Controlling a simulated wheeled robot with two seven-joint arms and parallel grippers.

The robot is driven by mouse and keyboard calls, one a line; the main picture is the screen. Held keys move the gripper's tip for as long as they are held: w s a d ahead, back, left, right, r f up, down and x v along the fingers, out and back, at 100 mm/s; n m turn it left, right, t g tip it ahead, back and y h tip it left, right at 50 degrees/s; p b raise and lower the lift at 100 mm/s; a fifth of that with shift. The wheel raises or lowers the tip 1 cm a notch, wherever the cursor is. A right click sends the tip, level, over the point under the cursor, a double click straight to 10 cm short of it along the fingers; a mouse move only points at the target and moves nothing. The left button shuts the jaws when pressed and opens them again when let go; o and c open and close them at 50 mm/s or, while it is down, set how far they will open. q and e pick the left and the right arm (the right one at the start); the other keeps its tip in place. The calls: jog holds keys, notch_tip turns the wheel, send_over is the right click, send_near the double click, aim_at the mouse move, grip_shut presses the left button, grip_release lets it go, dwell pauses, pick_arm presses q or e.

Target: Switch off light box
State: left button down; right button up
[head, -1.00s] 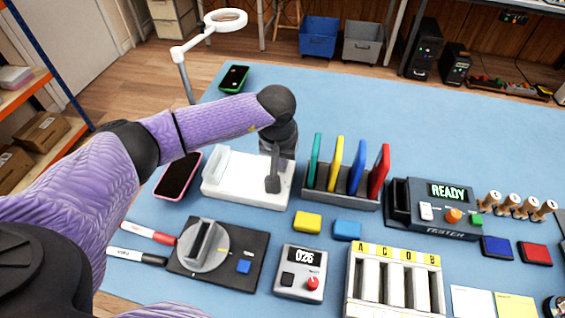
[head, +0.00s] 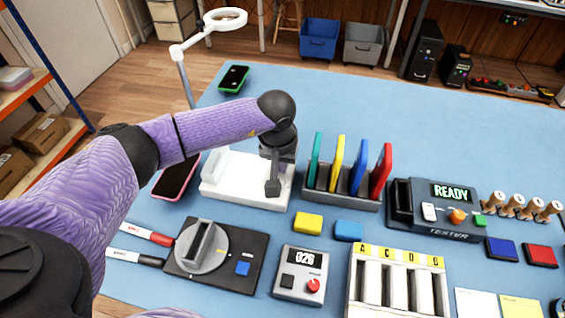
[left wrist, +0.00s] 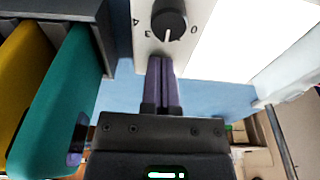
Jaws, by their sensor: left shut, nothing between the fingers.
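The white light box (head: 222,190) lies on the blue table, left of the card rack. In the left wrist view its bright white panel (left wrist: 235,35) is at the upper right, beside a strip with a black round knob (left wrist: 169,18) and printed marks. My left gripper (head: 272,187) reaches down over the right part of the box. Its purple fingers (left wrist: 161,72) are shut and empty, with the tips at the knob strip, just below the knob in the picture. Whether they touch the strip, I cannot tell. My right gripper is not in view.
A rack (head: 340,195) with teal, yellow, blue and red upright pieces stands close to the right of my left gripper. A phone (head: 176,178) lies left of the light box. A dial unit (head: 225,275) and a timer (head: 300,273) stand in front.

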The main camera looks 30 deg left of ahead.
pick_arm(q)
jog(key=shift+f, duration=0.15)
notch_tip(320, 180, up, 7)
jog(key=p, duration=0.4)
dwell(0.5)
